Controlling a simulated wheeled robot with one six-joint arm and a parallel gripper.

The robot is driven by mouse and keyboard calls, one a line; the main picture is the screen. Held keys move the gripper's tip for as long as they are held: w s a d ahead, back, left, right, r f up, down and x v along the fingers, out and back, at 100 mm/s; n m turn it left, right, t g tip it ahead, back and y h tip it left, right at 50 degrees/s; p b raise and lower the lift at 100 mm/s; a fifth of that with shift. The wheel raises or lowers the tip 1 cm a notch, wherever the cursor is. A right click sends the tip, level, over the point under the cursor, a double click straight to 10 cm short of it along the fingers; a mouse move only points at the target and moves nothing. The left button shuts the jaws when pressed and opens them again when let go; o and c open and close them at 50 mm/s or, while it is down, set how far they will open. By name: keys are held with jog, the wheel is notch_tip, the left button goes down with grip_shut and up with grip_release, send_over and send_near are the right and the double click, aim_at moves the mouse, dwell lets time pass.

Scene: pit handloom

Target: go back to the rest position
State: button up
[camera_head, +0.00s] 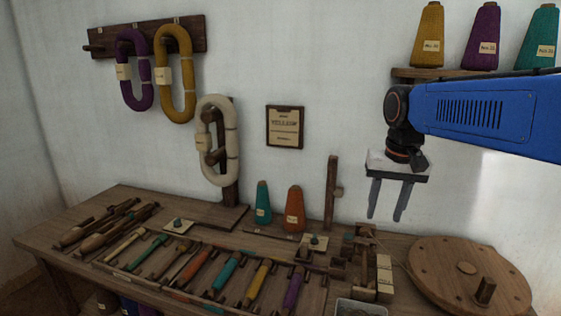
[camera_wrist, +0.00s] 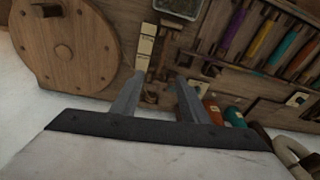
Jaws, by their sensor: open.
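My gripper (camera_head: 388,199) hangs at the right of the head view with its two fingers apart and nothing between them. It points down and is above the back right part of the wooden table (camera_head: 117,203), apart from it. In the wrist view my gripper (camera_wrist: 157,88) also shows two spread, empty fingers. Beyond the fingertips lie a small wooden device with pale labelled blocks (camera_wrist: 146,45) and the table top.
A round wooden wheel (camera_head: 468,273) lies at the table's right. A teal cone (camera_head: 263,203) and an orange cone (camera_head: 294,208) stand near an upright post (camera_head: 331,194). A shelf (camera_head: 427,73) with several yarn cones is beside my arm. Colored bobbins (camera_head: 258,281) line the front.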

jog(key=s+d+f+n+t, duration=0.1)
jog(key=s+f, duration=0.6)
jog(key=s, duration=0.3)
jog(key=s+d+f+n+t, duration=0.1)
jog(key=s+d+f+t, duration=0.1)
jog(key=s+f, duration=0.5)
jog(key=s, duration=0.3)
jog(key=shift+s+d, duration=0.15)
jog(key=shift+s, duration=0.15)
dwell(0.4)
